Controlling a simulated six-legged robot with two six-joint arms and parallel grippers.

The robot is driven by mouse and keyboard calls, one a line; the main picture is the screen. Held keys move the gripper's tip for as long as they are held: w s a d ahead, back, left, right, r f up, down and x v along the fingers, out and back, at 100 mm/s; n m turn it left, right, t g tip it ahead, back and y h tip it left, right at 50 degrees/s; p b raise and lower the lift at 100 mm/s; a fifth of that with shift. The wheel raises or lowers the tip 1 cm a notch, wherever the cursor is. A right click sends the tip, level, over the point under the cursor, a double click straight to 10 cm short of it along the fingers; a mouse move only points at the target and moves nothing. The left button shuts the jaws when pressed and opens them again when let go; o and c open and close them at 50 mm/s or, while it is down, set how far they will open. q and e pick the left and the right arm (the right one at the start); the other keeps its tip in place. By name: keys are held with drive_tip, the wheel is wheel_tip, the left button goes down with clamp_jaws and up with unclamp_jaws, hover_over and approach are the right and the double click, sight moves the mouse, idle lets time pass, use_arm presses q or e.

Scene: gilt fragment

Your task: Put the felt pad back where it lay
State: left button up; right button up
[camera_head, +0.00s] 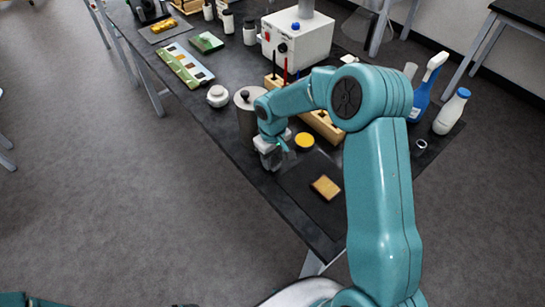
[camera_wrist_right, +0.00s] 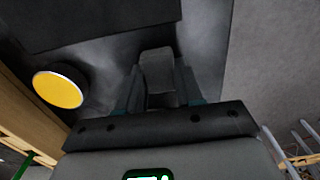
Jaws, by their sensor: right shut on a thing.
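My right gripper (camera_head: 270,165) is at the table's left edge, beside the grey metal canister. It is shut on a small grey block, which looks like the felt pad (camera_wrist_right: 158,70); in the right wrist view it sits between the two fingers. The fingers hide its sides, and I cannot tell whether it touches the table. A dark mat (camera_head: 300,185) lies to the right of the gripper, with a tan block (camera_head: 326,187) on it. The mat also shows at the top of the right wrist view (camera_wrist_right: 90,20). My left gripper is not in view.
A yellow-lidded jar (camera_head: 304,141) stands by the wooden rack (camera_head: 322,126). The lidded canister (camera_head: 246,112) is close to my right gripper. A blue spray bottle (camera_head: 425,90) and a white bottle (camera_head: 452,112) stand at the right. The table's front corner is bare.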

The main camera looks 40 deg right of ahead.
drive_tip(key=o, duration=0.9)
drive_tip(key=shift+w+f, duration=0.1)
drive_tip(key=shift+w, duration=0.05)
drive_tip(key=shift+o, duration=0.2)
wheel_tip(320, 180, up, 12)
drive_tip(key=shift+r, duration=0.25)
drive_tip(key=shift+s+a, duration=0.1)
drive_tip(key=shift+s, duration=0.1)
